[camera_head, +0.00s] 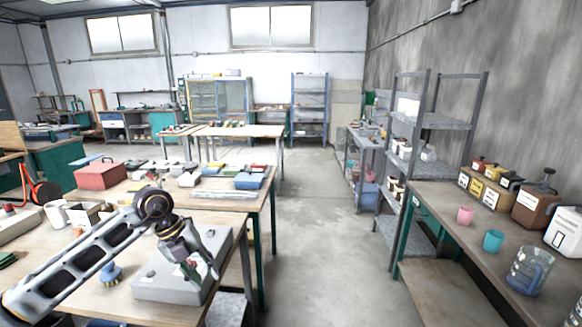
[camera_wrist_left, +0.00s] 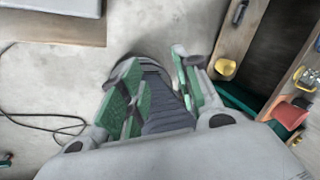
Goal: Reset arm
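My left arm comes in from the lower left over the near table (camera_head: 115,300) in the head view. My right gripper is in neither view.
A red toolbox (camera_head: 101,174) and small boxes stand on the left tables. On the right bench are a pink cup (camera_head: 465,215), a teal cup (camera_head: 492,240) and a clear blue jug (camera_head: 529,270). The middle floor (camera_head: 335,240) is clear. A black cable (camera_wrist_left: 45,122) lies on the floor.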

